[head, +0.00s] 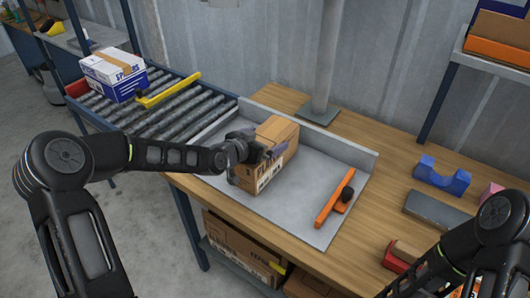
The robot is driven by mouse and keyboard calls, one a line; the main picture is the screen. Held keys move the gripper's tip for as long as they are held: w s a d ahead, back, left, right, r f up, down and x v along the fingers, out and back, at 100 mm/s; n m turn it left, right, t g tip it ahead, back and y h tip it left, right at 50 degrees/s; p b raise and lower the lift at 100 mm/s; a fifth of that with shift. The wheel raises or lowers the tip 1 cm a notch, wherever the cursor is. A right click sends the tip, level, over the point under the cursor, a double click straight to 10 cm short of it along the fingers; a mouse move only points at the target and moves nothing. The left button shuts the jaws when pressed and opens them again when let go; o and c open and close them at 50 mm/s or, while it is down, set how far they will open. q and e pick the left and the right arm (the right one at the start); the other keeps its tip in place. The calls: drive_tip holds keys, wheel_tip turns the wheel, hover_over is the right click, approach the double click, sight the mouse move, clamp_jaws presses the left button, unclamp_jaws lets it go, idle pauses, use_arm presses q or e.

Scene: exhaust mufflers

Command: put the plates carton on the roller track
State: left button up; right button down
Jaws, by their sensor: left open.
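A brown carton (275,139) with dark print on its front stands in the grey tray (318,187) on the wooden bench; the print is too small to read, so I cannot tell if it is the plates carton. My left gripper (256,154) is open at the carton's left side and top; I cannot tell whether it touches. It hides part of the carton. The roller track (177,112) is left of the tray, with a yellow bar (168,90) across it. My right arm shows at the lower right, but its gripper is out of view.
A white and blue carton (113,74) sits at the track's far left end. An orange tool (335,200) lies in the tray's right part. A blue block (441,176) and a grey block (434,211) are on the bench at right. A post (323,60) stands behind the tray.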

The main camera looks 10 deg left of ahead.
use_arm(q)
drive_tip(key=shift+c, duration=0.6)
drive_tip(key=c, duration=1.6)
drive_tip(key=shift+w+r, duration=0.1)
drive_tip(key=shift+r, duration=0.05)
drive_tip(key=shift+c, duration=0.4)
drive_tip(key=shift+r, duration=0.1)
wheel_tip(320, 180, up, 10)
drive_tip(key=shift+f+b, duration=0.1)
drive_tip(key=shift+b, duration=0.5)
